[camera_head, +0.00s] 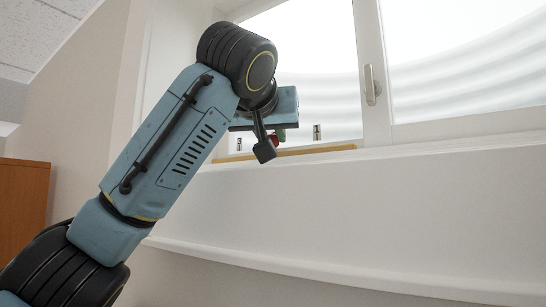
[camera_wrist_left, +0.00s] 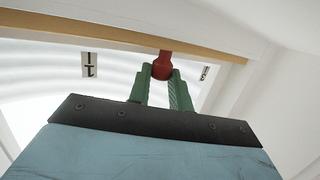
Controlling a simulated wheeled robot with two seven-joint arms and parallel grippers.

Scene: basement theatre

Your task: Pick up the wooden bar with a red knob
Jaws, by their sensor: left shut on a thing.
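The wooden bar (camera_head: 318,150) lies along the window sill in the head view, long and thin. In the left wrist view the wooden bar (camera_wrist_left: 90,26) runs across the top, and its red knob (camera_wrist_left: 162,66) is at its middle part. My left gripper (camera_wrist_left: 161,74) has its two green fingers shut on the red knob. My right gripper is not in view.
The window frame (camera_head: 376,85) with a handle (camera_head: 371,85) rises behind. A white ledge (camera_head: 400,165) runs below. A brown wooden cabinet (camera_head: 22,200) is at the far left.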

